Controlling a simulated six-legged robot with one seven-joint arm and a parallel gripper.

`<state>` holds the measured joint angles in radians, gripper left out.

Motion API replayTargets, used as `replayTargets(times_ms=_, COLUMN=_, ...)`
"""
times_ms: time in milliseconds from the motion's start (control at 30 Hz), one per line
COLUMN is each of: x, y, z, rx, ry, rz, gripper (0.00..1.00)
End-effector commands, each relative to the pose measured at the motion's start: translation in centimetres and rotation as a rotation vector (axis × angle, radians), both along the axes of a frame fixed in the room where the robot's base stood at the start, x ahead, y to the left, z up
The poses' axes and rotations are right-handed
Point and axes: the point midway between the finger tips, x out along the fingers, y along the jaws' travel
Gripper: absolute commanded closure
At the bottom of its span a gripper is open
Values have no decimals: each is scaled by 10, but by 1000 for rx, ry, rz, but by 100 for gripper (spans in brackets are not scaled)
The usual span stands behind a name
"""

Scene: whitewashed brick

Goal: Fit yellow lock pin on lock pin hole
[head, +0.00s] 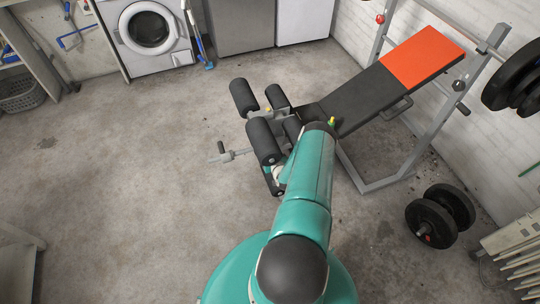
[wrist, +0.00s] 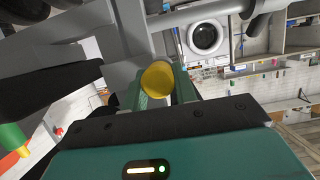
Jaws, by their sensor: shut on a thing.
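The yellow lock pin shows in the wrist view as a round yellow cap (wrist: 157,79). My gripper (wrist: 160,88) is shut on it, with a teal finger on either side. A grey metal post (wrist: 128,45) of the weight bench rises close beyond the pin. The lock pin hole cannot be made out, and I cannot tell whether the pin's tip touches the frame. In the head view my arm hides most of the gripper, beside the bench's black foam rollers (head: 264,142). A small yellow piece (head: 268,109) shows between the rollers there.
The bench's black and orange pad (head: 422,57) extends right, with a small green-yellow piece (head: 332,121) near its lower end. A dumbbell (head: 432,222) lies at right. A washing machine (head: 148,35) stands at the back. The floor at left is clear.

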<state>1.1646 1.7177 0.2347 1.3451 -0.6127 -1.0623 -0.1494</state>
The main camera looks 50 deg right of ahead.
Motion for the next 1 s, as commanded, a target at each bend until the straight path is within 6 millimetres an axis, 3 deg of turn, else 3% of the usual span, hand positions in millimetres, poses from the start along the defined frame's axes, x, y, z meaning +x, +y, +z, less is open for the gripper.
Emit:
replayTargets(times_ms=133, x=3, y=-2, z=0, rx=0, ry=-1, rz=1, gripper=100)
replayTargets(times_ms=167, x=4, y=-2, z=0, rx=-1, ry=-1, rz=0, gripper=70)
replayTargets(times_ms=300, x=3, y=-2, z=0, rx=-1, ry=-1, rz=0, gripper=47)
replayTargets(times_ms=667, x=-1, y=0, z=2, rx=0, ry=0, rz=0, gripper=47)
replayTargets(times_ms=833, x=-18, y=11, z=8, rx=0, ry=0, rz=0, gripper=47)
replayTargets(times_ms=1000, x=-49, y=29, z=20, rx=1, ry=2, rz=1, gripper=47)
